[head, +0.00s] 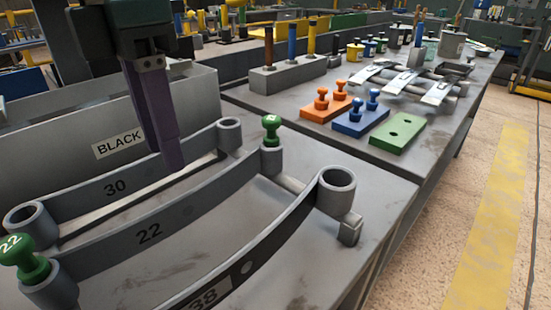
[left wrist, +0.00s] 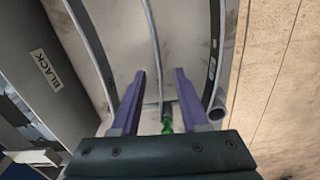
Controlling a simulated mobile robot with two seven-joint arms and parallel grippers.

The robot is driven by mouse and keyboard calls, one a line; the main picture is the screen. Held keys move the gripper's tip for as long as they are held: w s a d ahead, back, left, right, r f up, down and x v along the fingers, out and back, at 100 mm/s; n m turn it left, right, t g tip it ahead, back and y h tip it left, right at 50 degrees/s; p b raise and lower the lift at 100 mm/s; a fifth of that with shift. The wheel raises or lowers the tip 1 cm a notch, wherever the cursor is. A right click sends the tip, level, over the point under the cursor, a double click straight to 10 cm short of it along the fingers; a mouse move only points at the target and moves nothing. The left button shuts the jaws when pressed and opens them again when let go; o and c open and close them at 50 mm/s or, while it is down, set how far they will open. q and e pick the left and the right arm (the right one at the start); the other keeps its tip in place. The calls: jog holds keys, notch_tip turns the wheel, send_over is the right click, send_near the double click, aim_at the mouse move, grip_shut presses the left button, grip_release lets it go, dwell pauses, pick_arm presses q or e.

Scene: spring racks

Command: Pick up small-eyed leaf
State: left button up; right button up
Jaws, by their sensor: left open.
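The curved grey leaf marked 22 (head: 150,232) lies in the middle of three leaves, with narrower-looking eyes than its neighbours. A green pin (head: 271,129) stands in its far eye and another green pin marked 22 (head: 24,258) stands in its near eye. My left gripper (head: 172,165) points down with purple fingers, between the leaf marked 30 and leaf 22 as seen from the head. In the left wrist view the left gripper (left wrist: 160,72) is open, and the middle leaf (left wrist: 155,60) runs between its fingers, apart from both. My right gripper is not in view.
The leaf marked 30 (head: 115,187) lies to the left and the leaf marked 38 (head: 275,245) to the right, both close. A grey bin labelled BLACK (head: 118,143) stands behind. Orange, blue and green blocks (head: 398,132) stand further along the bench.

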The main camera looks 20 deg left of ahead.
aim_at(182, 195)
pick_arm(q)
notch_tip(182, 195, down, 4)
jog(key=shift+a+r, duration=0.1)
jog(key=f, duration=0.5)
jog(key=shift+w+f, duration=0.35)
jog(key=shift+f, duration=0.05)
jog(key=shift+c, duration=0.2)
grip_shut()
